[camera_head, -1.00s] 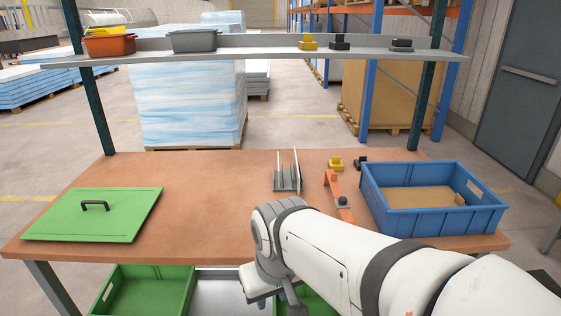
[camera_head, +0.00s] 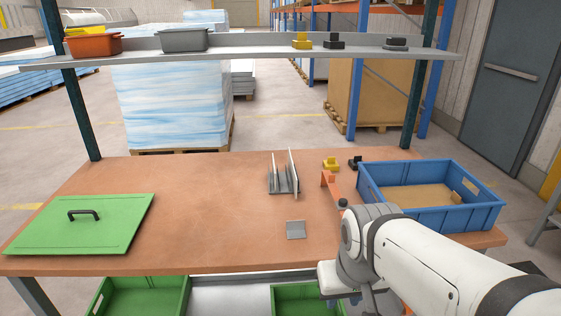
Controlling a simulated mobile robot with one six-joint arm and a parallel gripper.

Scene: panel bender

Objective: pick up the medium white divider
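Upright thin plates stand close together in a small grey rack (camera_head: 284,187) at the middle of the table. The tallest is a white divider (camera_head: 293,172) at the right; shorter greyish plates (camera_head: 274,174) stand left of it. I cannot tell which is the medium one. A small flat grey piece (camera_head: 296,229) lies on the table nearer the front. My gripper (camera_head: 349,301) hangs below my wrist at the table's front edge, right of the flat piece and well apart from the rack. Its fingertips are mostly hidden, so its opening cannot be made out.
A blue crate (camera_head: 491,214) stands at the right, with an orange bracket (camera_head: 329,181) and small yellow (camera_head: 331,163) and black blocks near it. A green lid (camera_head: 118,230) lies left. A shelf (camera_head: 250,54) spans above the back. The table's middle left is clear.

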